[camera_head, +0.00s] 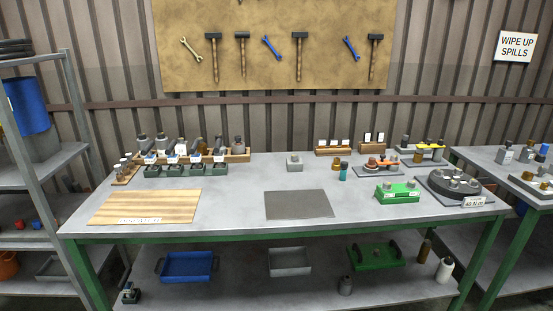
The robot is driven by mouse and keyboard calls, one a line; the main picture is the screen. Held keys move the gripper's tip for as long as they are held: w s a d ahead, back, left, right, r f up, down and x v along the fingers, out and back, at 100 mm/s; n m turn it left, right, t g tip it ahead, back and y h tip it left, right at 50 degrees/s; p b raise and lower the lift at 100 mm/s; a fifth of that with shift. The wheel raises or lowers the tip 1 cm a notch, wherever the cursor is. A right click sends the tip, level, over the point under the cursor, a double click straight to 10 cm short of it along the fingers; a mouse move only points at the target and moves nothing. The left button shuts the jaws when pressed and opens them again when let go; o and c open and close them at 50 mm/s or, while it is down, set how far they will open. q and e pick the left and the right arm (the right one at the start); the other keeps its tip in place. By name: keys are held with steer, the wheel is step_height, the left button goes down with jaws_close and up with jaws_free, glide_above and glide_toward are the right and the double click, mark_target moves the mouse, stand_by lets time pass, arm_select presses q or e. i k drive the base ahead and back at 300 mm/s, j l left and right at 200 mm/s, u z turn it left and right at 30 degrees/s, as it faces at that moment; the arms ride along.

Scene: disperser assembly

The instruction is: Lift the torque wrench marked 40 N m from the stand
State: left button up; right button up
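A grey stand (433,159) at the back right of the workbench carries a yellow-orange tool (429,146) lying across it, which may be a torque wrench. Small knobs or parts show beside it; any marking on the tool is too small to read. A white card (474,202) reading "40 N m" stands at the front of a dark round fixture (445,184) on the right of the bench. Neither of my grippers is in view.
The workbench (235,215) has a wooden board (145,206) at left and a grey mat (298,204) in the middle. A green block (397,192) sits left of the round fixture. Bottles stand in a wooden rack at the back left. A second table (500,173) adjoins at right.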

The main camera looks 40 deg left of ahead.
mark_target(195, 157)
steer(key=i+u, duration=0.1)
steer(key=u, duration=1.3)
